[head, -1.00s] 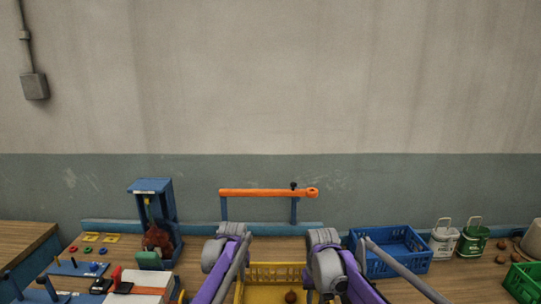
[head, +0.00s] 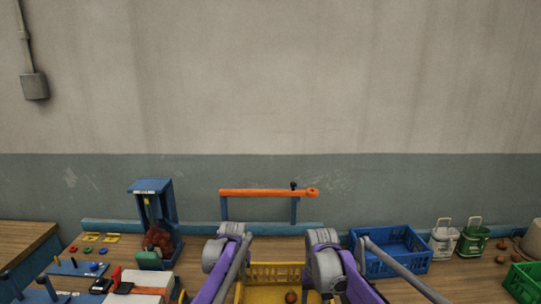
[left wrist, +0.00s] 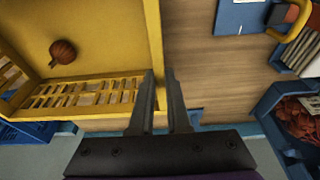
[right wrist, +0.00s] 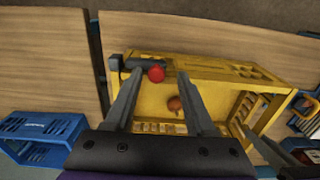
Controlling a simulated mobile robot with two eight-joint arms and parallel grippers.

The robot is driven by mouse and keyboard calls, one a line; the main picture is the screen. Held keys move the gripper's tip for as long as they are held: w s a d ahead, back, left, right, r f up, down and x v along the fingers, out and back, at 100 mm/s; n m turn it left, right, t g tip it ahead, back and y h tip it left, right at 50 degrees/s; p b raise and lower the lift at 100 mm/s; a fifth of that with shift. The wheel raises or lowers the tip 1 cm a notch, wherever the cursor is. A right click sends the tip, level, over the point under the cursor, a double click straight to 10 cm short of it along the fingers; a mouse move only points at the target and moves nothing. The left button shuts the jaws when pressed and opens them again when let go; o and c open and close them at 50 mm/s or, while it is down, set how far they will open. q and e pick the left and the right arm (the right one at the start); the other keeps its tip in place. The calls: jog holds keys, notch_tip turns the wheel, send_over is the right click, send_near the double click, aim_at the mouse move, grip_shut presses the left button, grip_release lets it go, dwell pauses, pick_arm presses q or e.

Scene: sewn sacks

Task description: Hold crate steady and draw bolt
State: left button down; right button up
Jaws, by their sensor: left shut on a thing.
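A yellow crate (head: 275,270) sits on the bench between my two arms, partly hidden by them. A small round brown thing (head: 290,297) lies inside it. In the left wrist view my left gripper (left wrist: 161,76) is shut on the crate's side wall (left wrist: 153,30), one finger on each side. In the right wrist view a dark bolt (right wrist: 148,63) with a red knob (right wrist: 156,74) is at the crate's edge. My right gripper (right wrist: 157,68) is open, its fingers spread on either side of the knob. I cannot tell whether they touch the bolt.
A blue basket (head: 388,255) stands to the right, with white and green canisters (head: 473,241) beyond it. A blue stand (head: 155,205) with a brownish red bundle is to the left. An orange bar (head: 262,193) on blue posts stands behind the crate.

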jog(key=shift+d, duration=0.1)
dwell(0.4)
jog(key=shift+r, duration=4.05)
